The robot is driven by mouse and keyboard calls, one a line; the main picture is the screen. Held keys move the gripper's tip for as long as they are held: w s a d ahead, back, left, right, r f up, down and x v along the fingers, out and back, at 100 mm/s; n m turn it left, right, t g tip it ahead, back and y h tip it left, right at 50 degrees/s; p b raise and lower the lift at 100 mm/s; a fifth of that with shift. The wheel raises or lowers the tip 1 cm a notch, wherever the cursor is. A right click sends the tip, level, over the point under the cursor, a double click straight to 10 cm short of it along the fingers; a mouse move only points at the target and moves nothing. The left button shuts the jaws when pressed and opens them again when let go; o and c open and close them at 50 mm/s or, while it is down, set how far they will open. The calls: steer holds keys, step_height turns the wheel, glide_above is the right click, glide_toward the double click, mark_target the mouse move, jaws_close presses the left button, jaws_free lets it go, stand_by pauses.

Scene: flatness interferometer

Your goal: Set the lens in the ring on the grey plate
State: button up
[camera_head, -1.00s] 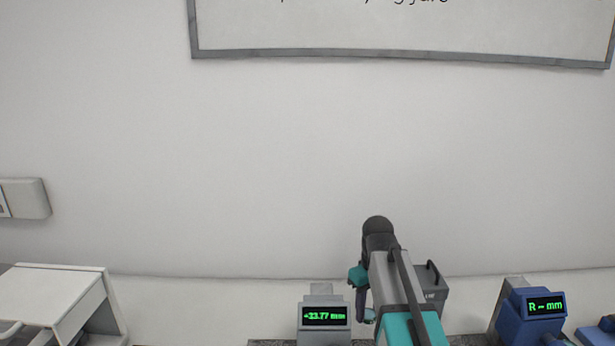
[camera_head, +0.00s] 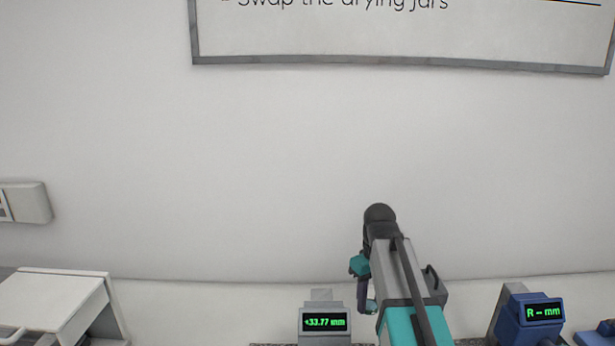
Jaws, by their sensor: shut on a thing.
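The lens, the ring and the grey plate are not in view. My gripper's fingers cannot be made out. Only my teal and grey arm shows, rising from the bottom edge right of centre to a dark rounded joint, with a smaller teal wrist part hanging at its left side. The place where the gripper would be is hidden or below the frame.
A grey readout (camera_head: 324,323) showing +33.77 mm stands left of my arm. A blue readout (camera_head: 541,311) showing "R -- mm" stands to its right. A white cabinet (camera_head: 60,300) is at the lower left. A framed board (camera_head: 400,35) hangs on the bare wall.

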mark_target(370, 304)
step_height(370, 304, down, 5)
steer(key=shift+b, duration=0.65)
stand_by(1.3)
step_height(370, 304, up, 7)
steer(key=shift+r+p, duration=0.15)
steer(key=shift+p, duration=1.05)
step_height(370, 304, down, 7)
steer(key=shift+f+b, duration=0.15)
steer(key=shift+b, duration=1.05)
